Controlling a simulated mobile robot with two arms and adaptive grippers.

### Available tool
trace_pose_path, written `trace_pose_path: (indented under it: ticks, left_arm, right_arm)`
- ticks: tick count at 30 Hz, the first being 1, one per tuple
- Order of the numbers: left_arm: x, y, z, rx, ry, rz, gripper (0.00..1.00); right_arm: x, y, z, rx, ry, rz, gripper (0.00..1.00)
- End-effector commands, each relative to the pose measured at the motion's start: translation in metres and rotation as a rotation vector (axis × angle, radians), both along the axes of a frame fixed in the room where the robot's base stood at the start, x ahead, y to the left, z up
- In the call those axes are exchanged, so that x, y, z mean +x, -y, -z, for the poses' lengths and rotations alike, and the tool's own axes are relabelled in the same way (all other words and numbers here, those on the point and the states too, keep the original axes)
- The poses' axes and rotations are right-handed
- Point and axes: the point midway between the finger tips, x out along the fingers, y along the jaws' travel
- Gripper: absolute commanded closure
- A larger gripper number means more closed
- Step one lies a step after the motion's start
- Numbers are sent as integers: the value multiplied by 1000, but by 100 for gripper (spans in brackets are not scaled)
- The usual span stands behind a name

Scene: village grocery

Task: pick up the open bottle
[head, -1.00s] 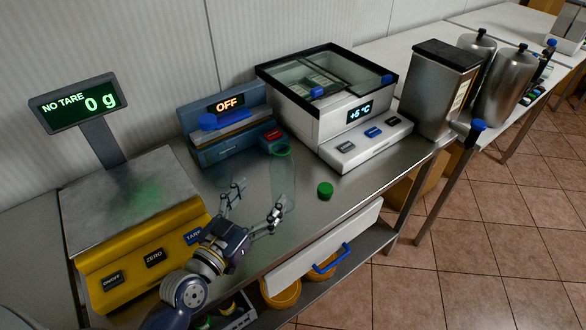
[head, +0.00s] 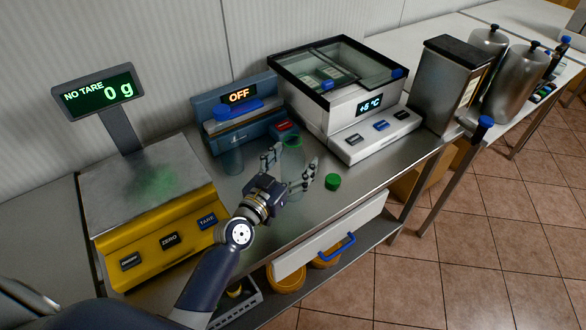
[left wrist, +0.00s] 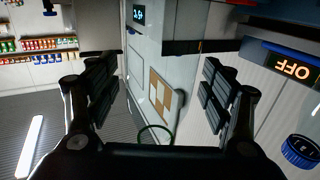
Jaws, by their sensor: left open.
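The open bottle (head: 292,141) is clear, with a green ring at its neck and no cap on it. It stands upright on the steel counter in the head view, its body mostly hidden by my left gripper (head: 291,167). That gripper is open, with one finger on each side of the bottle; I cannot tell whether either touches it. In the left wrist view the green neck ring (left wrist: 154,129) shows between the two open fingers (left wrist: 158,95). A green cap (head: 332,181) lies on the counter to the right. My right gripper does not show.
A yellow scale (head: 160,245) is at left. A white cooling unit (head: 345,135) stands behind right. The counter's front edge is close by.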

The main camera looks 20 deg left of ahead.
Motion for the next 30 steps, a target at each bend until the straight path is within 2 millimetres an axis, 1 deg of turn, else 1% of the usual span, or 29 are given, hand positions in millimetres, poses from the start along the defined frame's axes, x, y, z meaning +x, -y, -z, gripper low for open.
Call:
trace_pose_path:
  ticks: [4, 5, 6, 8, 9, 10, 20, 23, 26, 30]
  left_arm:
    - [0, 0, 1, 0, -1, 0, 26]
    - [0, 0, 0, 0, 0, 0, 28]
    - [0, 0, 0, 0, 0, 0, 37]
    - [0, 0, 0, 0, 0, 0, 51]
    - [0, 0, 0, 0, 0, 0, 60]
    - [-1, 0, 0, 0, -1, 0, 67]
    - [-1, 0, 0, 0, -1, 0, 68]
    - [-1, 0, -2, -1, 0, 0, 68]
    - [-1, 0, -9, -1, 2, 1, 68]
    - [0, 0, -25, -2, 4, -1, 68]
  right_arm:
    - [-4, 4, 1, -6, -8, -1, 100]
    - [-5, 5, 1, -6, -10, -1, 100]
    - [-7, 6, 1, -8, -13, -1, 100]
    - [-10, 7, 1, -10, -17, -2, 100]
    - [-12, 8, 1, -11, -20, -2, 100]
    - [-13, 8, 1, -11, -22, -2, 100]
    - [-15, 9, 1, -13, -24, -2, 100]
    - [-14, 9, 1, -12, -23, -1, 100]
    - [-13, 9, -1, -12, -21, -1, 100]
    - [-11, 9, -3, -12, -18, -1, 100]
